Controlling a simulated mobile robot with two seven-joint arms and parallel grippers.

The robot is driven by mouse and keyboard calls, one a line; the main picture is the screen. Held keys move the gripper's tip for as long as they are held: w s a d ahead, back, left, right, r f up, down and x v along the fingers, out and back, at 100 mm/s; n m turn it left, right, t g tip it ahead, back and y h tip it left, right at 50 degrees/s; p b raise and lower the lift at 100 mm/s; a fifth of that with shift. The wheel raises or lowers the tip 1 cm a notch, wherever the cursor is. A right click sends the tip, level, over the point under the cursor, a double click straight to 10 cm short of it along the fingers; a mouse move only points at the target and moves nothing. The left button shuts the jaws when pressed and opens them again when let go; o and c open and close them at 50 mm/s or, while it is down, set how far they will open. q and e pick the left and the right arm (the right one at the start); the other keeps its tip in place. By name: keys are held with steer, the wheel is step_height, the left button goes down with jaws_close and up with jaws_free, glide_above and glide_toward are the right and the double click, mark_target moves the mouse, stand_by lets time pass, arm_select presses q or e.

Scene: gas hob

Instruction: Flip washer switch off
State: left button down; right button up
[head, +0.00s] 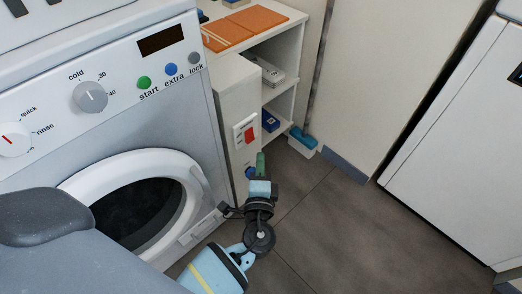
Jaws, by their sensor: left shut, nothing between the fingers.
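The white washer (190,110) stands at the left with its round door, dials and buttons. A white switch plate with a red rocker switch (249,133) is on the narrow white panel just right of the washer. Which way the rocker is tipped is too small to tell. My left gripper (260,186) is shut and empty, below the switch in the picture and apart from it. My right gripper is not in view.
An open white shelf (286,88) holds boxes, with orange boards (257,20) on top. The grey tiled floor (345,225) is clear towards the white cabinet (460,130) at right.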

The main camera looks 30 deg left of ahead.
arm_select(q)
steer(key=shift+r+p+v, duration=0.15)
steer(key=shift+r+v, duration=0.05)
steer(key=shift+v, duration=1.1)
steer(key=shift+r+p+v, duration=0.15)
steer(key=shift+r+v, duration=0.05)
steer(key=shift+v, duration=1.1)
